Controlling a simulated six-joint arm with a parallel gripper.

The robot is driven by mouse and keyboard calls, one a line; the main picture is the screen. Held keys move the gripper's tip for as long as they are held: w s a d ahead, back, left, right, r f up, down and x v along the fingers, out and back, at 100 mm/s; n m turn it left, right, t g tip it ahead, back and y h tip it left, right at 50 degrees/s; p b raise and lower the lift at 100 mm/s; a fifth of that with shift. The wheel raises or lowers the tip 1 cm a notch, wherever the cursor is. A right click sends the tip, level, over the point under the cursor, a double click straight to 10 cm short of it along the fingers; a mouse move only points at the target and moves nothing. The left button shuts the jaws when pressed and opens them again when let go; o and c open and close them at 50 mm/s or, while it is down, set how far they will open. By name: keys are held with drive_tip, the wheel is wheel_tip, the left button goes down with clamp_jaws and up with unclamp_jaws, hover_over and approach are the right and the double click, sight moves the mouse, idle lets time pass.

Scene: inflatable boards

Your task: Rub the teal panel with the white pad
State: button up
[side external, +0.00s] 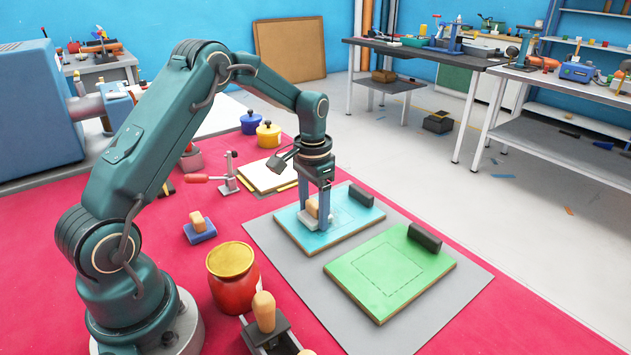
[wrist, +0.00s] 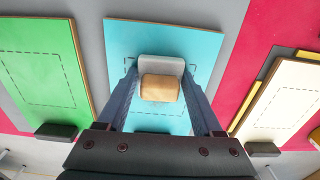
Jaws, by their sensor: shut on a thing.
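The teal panel (side external: 290,221) lies flat on a grey mat, with a dashed outline on its face and a dark block at its far right edge. It also shows in the wrist view (wrist: 205,45). My gripper (side external: 316,217) is over the panel, shut on the wooden handle (wrist: 160,88) of the white pad (wrist: 160,64). The white pad also shows in the side view (side external: 322,221), low at the panel face within or near the dashed outline. I cannot tell whether its underside touches the panel.
A green panel (side external: 378,276) with a dark block lies beside the teal one on the grey mat (side external: 455,293). A cream panel (side external: 264,177) lies behind. A blue pad with a wooden handle (side external: 199,230), a red jar (side external: 231,284) and a clamp (side external: 228,181) stand to the left.

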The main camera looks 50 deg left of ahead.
sight(290, 232)
drive_tip(key=shift+s+f, duration=0.15)
drive_tip(key=shift+s, duration=1.3)
drive_tip(key=shift+s+f, duration=0.15)
drive_tip(key=shift+s, duration=1.25)
drive_tip(key=shift+w+r, duration=0.15)
drive_tip(key=shift+r, duration=3)
drive_tip(key=shift+r, duration=1.5)
drive_tip(key=shift+w, duration=0.1)
